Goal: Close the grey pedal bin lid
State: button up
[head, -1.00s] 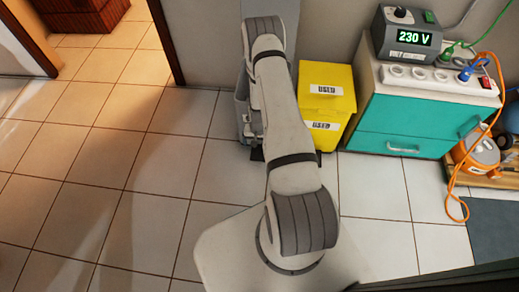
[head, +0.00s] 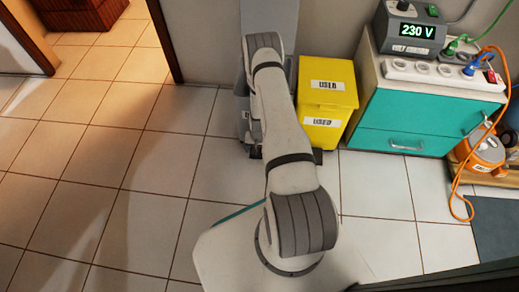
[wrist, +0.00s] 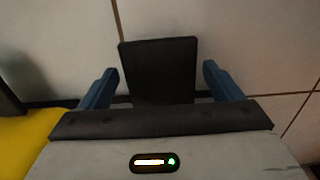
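The grey pedal bin (head: 243,112) stands against the wall in the head view, mostly hidden behind my arm. A flat grey panel (head: 270,18) rises above it and looks like its lid, standing up. In the wrist view, my gripper (wrist: 160,68) is open, with its two blue fingers apart. A dark flat plate (wrist: 158,80) lies between the fingers, with gaps on both sides. It looks like the bin's pedal. I cannot tell whether my gripper touches it. In the head view my gripper is hidden behind my arm.
A yellow bin (head: 326,92) labelled USED stands close on the right of the grey bin; its edge shows in the wrist view (wrist: 18,140). A teal drawer unit (head: 405,125) stands further right, with an orange cable (head: 458,190) hanging to the floor. Tiled floor (head: 110,170) is clear on the left.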

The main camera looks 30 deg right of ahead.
jog(key=c, duration=1.2)
jog(key=shift+o, duration=0.3)
jog(key=shift+s+a+f+b, duration=0.15)
jog(key=shift+f+b, duration=0.15)
jog(key=shift+f, duration=0.15)
jog(key=o, duration=1.4)
notch_tip(320, 180, up, 8)
jog(key=p, duration=0.3)
jog(key=shift+p, duration=0.35)
